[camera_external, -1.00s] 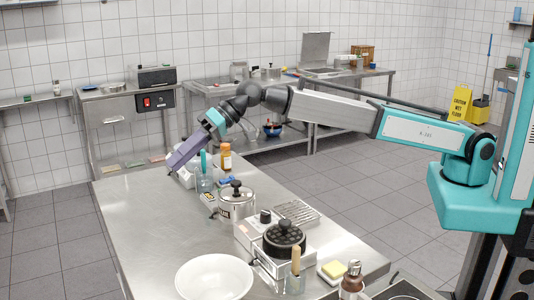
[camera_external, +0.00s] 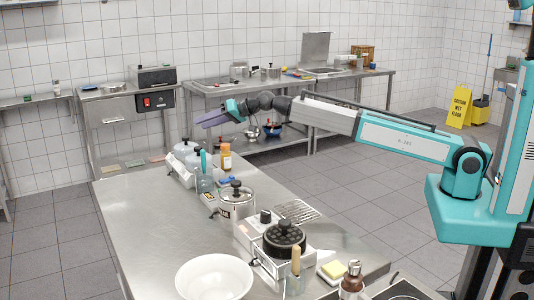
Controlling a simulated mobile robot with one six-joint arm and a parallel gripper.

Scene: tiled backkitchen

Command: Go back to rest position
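My gripper (camera_external: 203,121) is at the end of the outstretched arm, raised above the far end of the steel table (camera_external: 150,235). It points to the left and nearly level. It is small in the picture, and I cannot see whether its fingers are apart or together. I see nothing clearly held in it. The white appliance with rounded tops (camera_external: 181,172) stands on the table below the gripper, apart from it.
On the table stand an orange-capped bottle (camera_external: 226,160), a glass jar with a teal tool (camera_external: 204,182), a lidded pot (camera_external: 237,203), a burner with a black pan (camera_external: 284,240) and a white bowl (camera_external: 214,278). The table's left side is clear.

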